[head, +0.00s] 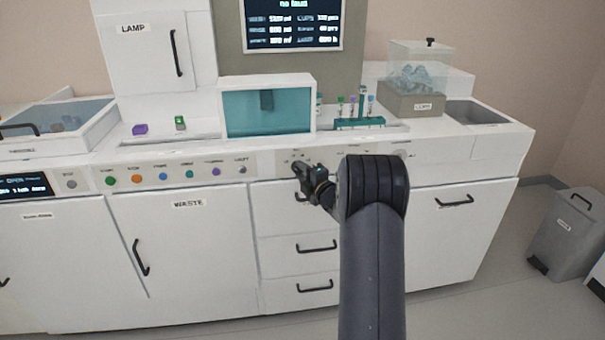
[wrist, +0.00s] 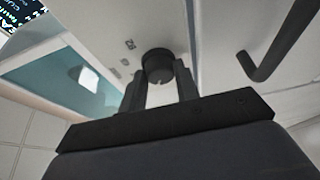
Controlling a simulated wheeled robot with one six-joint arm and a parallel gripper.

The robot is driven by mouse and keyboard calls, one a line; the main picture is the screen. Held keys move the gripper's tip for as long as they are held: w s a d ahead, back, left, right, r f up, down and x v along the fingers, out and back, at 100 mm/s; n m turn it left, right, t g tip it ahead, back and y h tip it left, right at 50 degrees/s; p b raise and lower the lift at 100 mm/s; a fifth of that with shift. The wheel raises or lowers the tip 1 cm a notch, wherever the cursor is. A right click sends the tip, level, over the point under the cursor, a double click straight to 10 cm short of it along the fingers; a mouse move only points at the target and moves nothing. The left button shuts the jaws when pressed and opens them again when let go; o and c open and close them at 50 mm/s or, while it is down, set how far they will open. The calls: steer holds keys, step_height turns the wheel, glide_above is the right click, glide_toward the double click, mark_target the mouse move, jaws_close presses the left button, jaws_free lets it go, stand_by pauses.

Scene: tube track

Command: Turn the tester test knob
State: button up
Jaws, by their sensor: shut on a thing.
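The test knob (wrist: 158,66) is a round black knob on the white front panel, seen in the wrist view between my fingertips. My gripper (wrist: 160,88) is shut on it, with one dark finger on each side. In the head view my gripper (head: 299,171) reaches the machine's front panel, just below the counter edge and right of the row of coloured buttons. The knob is hidden behind the gripper there. My arm covers part of the panel to the right.
A black drawer handle (wrist: 280,45) lies close to the right of my gripper in the wrist view. Drawers and the waste door (head: 190,240) are below the panel. A teal tube rack (head: 358,123) and a teal-windowed box (head: 268,108) stand on the counter above.

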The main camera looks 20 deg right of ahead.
steer(key=shift+f+b, duration=0.2)
steer(key=shift+b, duration=0.4)
steer(key=m+b, duration=0.2)
steer(key=shift+f+t+b, duration=0.25)
steer(key=shift+t+b, duration=0.15)
steer(key=m+t+b, duration=0.1)
steer(key=m+b, duration=0.2)
steer(key=m+t+h+b, duration=0.1)
steer(key=m+b, duration=0.2)
steer(key=shift+a+f+b, duration=0.1)
steer(key=shift+f+b, duration=0.1)
steer(key=shift+b, duration=0.2)
steer(key=m+h+b, duration=0.1)
steer(key=m+b, duration=0.1)
steer(key=m, duration=0.1)
steer(key=m+t+h+b, duration=0.1)
steer(key=m+b, duration=0.2)
steer(key=shift+a+h, duration=0.15)
steer(key=shift+h, duration=0.25)
steer(key=shift+w+a+r+m+h+b, duration=0.1)
steer(key=shift+m+h+b, duration=0.55)
steer(key=shift+m, duration=0.55)
steer(key=shift+m+h+b, duration=0.45)
steer(key=shift+m+b, duration=0.25)
steer(key=shift+m, duration=0.8)
steer(key=shift+r, duration=0.1)
steer(key=o, duration=1)
steer(key=shift+c, duration=0.2)
